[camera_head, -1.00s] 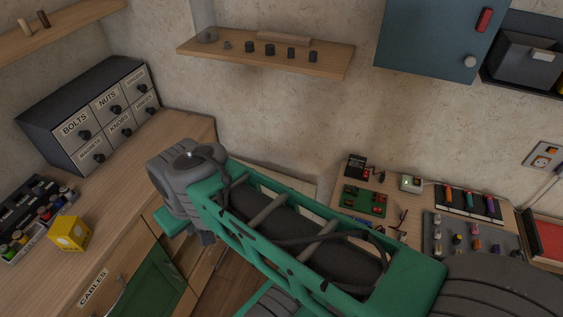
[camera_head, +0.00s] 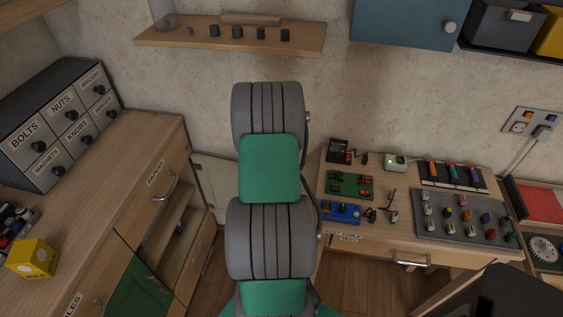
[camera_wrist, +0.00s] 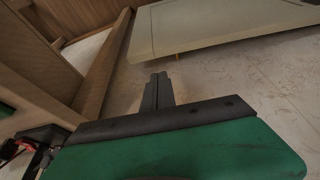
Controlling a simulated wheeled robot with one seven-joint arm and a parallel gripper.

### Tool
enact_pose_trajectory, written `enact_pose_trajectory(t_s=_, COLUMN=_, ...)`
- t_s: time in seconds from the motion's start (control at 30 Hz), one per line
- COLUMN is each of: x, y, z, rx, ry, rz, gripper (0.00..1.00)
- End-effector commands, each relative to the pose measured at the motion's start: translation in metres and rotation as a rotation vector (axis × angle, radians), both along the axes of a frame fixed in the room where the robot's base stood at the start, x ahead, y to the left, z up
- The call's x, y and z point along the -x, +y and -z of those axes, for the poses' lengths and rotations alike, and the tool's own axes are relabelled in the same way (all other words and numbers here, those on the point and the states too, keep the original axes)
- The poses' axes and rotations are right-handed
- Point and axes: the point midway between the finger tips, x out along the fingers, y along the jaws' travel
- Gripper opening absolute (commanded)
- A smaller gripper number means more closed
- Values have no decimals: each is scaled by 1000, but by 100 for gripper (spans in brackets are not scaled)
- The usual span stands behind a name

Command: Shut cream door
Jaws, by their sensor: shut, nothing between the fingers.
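The cream door (camera_head: 217,182) stands open beside the left wooden cabinet, in front of the wall; my arm covers its right part. The cabinet's open compartment (camera_head: 178,232) shows a shelf inside. In the wrist view a flat cream panel (camera_wrist: 215,28), which looks like the door, spans the top right, with its lower edge and corner visible. My gripper (camera_wrist: 158,82) is shut and empty, its fingertips below that panel's edge and apart from it in the picture, in front of the pale wall. In the head view my arm hides the gripper.
The left cabinet has drawers (camera_head: 158,180) and a green door (camera_head: 140,288). A workbench (camera_head: 370,240) with electronics stands at the right. A wall shelf (camera_head: 225,38) and a blue wall cabinet (camera_head: 405,22) are above. Some wooden floor (camera_head: 215,270) shows between cabinet and bench.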

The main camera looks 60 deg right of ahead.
Motion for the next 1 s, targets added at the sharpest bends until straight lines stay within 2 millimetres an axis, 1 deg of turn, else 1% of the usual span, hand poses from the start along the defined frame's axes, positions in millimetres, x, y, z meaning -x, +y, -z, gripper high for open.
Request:
enact_pose_trajectory(t_s=0.03, x=0, y=-1, z=11, rx=-5, ry=4, rz=1, gripper=0)
enact_pose_trajectory(t_s=0.2, x=-4, y=-13, z=44, rx=-4, ry=4, rz=0, gripper=0)
enact_pose_trajectory(t_s=0.3, x=-6, y=-18, z=60, rx=-4, ry=3, rz=-2, gripper=0)
enact_pose_trajectory(t_s=0.4, x=-7, y=-22, z=70, rx=-3, ry=2, rz=-2, gripper=0)
enact_pose_trajectory(t_s=0.53, x=-8, y=-24, z=75, rx=-2, ry=2, rz=-3, gripper=0)
enact_pose_trajectory(t_s=0.83, x=-8, y=-24, z=75, rx=-2, ry=1, rz=-2, gripper=0)
enact_pose_trajectory(t_s=1.0, x=-1, y=-20, z=74, rx=-2, ry=2, rz=24, gripper=0)
